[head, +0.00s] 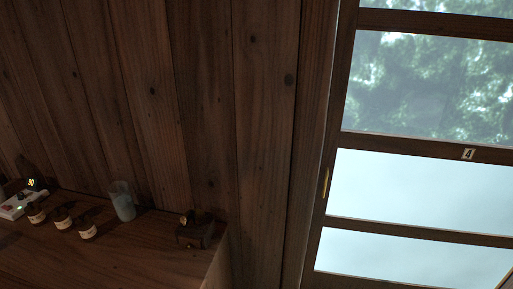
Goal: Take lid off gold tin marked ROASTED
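Three small round brown containers with pale labels stand in a row on the wooden counter at the lower left of the head view: the left one (37,215), the middle one (62,219) and the right one (87,230). The labels are too small and dim to read. I cannot tell which, if any, is the gold tin marked ROASTED, or make out its lid. My gripper is not in view.
The counter (130,255) ends at the lower right. A glass pitcher (122,203) and a small dark wooden box-like object (195,232) stand on it. A white device (14,207) sits far left, near a lit display (37,184). A framed glass panel (425,190) is on the right.

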